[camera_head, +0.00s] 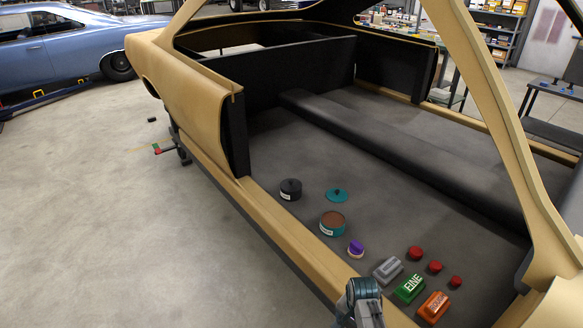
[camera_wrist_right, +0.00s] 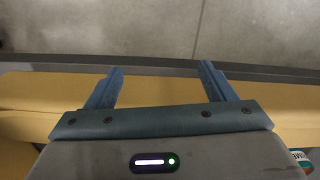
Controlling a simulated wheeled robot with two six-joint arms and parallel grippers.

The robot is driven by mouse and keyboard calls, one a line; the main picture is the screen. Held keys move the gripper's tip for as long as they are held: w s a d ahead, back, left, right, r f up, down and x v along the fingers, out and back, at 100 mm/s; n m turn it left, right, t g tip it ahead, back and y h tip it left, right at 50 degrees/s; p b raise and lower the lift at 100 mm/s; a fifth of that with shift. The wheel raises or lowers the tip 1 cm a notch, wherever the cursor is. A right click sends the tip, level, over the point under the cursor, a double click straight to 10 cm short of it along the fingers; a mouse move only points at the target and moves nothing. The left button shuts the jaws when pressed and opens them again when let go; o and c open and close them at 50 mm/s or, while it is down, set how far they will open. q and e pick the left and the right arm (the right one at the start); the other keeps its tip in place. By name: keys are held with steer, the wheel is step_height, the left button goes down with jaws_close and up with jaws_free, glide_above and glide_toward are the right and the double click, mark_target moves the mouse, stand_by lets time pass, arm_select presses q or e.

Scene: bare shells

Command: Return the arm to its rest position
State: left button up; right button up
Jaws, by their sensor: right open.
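My right gripper (camera_wrist_right: 160,68) shows in the right wrist view with its two blue fingers spread apart and nothing between them. It is above the tan sill (camera_wrist_right: 40,95) of the car shell, with the fingers pointing toward the grey floor (camera_wrist_right: 260,30) beyond the dark lower edge. In the head view, a blue-grey part of my arm (camera_head: 362,300) shows at the bottom, in front of the sill; the fingers cannot be made out there. My left gripper is in neither view.
On the dark shell floor lie a black tin (camera_head: 291,189), teal lid (camera_head: 337,195), brown-topped tin (camera_head: 333,223), purple-topped tin (camera_head: 356,249), several red caps (camera_head: 415,253), and grey (camera_head: 388,270), green (camera_head: 410,288) and orange (camera_head: 433,306) blocks. A pillar (camera_head: 490,110) rises at right. Open concrete lies left.

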steer(key=s+d+f+n, duration=0.3)
steer(key=s+f, duration=0.7)
steer(key=f, duration=0.4)
steer(key=s+d+f+n, duration=0.2)
steer(key=s+f, duration=0.4)
steer(key=s, duration=0.5)
steer(key=s+d+f+n, duration=0.2)
steer(key=s+d+f, duration=0.2)
steer(key=s, duration=0.7)
steer(key=s+d+f+n+t, duration=0.1)
steer(key=s+d+f, duration=0.2)
steer(key=s+f, duration=0.5)
steer(key=s, duration=0.4)
steer(key=shift+d+n+h, duration=0.4)
steer(key=shift+w, duration=0.1)
